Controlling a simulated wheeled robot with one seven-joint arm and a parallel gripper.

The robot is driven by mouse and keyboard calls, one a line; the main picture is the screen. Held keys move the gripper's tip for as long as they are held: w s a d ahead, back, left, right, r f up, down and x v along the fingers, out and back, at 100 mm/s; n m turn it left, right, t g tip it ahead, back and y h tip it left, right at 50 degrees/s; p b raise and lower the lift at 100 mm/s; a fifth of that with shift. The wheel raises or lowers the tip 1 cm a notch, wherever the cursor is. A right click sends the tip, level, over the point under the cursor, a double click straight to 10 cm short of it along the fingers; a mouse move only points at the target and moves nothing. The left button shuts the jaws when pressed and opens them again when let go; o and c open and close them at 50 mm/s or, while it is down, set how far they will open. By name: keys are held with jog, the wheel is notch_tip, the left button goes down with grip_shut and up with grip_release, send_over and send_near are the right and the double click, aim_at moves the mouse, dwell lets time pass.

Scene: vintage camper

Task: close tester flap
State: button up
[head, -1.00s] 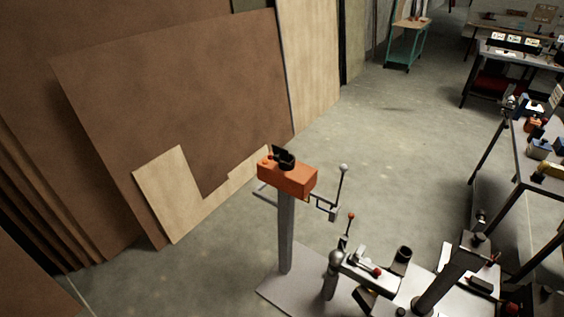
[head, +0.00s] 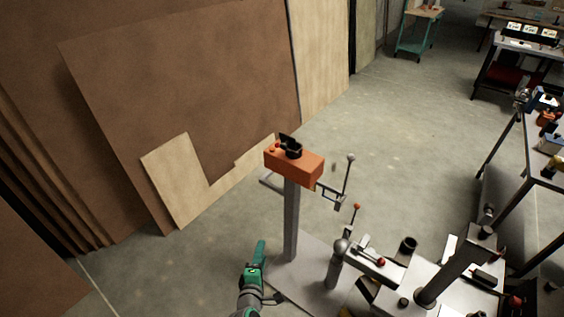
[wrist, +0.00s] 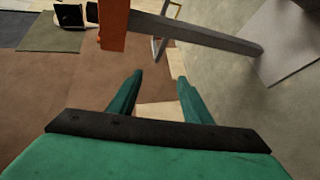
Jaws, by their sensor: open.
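The tester is an orange box (head: 293,167) on top of a grey post (head: 291,222), at the middle of the head view. A small black flap (head: 285,140) on its top looks raised, beside a black round part. In the wrist view the orange box (wrist: 113,24) is at the top, with a black square panel (wrist: 69,15) that looks like the flap to its left. My green gripper (head: 261,252) is open and empty, low and left of the post, apart from the tester. Its two fingers (wrist: 157,90) also show spread in the wrist view.
A bracket with an upright lever (head: 348,180) sticks out right of the box. A metal stand with red-tipped levers (head: 375,263) is at the lower right. Brown boards (head: 180,90) lean on the left. Concrete floor (head: 400,140) is clear behind.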

jog(key=w+r+n+h, duration=0.25)
jog(key=w+r, duration=0.45)
jog(key=w, duration=0.4)
jog(key=n+t+h, duration=0.2)
jog(key=n+h, duration=0.1)
jog(key=n, duration=0.1)
send_near(284, 148)
jog(key=x, duration=0.9)
jog(key=shift+w+a, duration=0.1)
jog(key=shift+a, duration=0.05)
grip_shut()
jog(key=shift+h, duration=0.25)
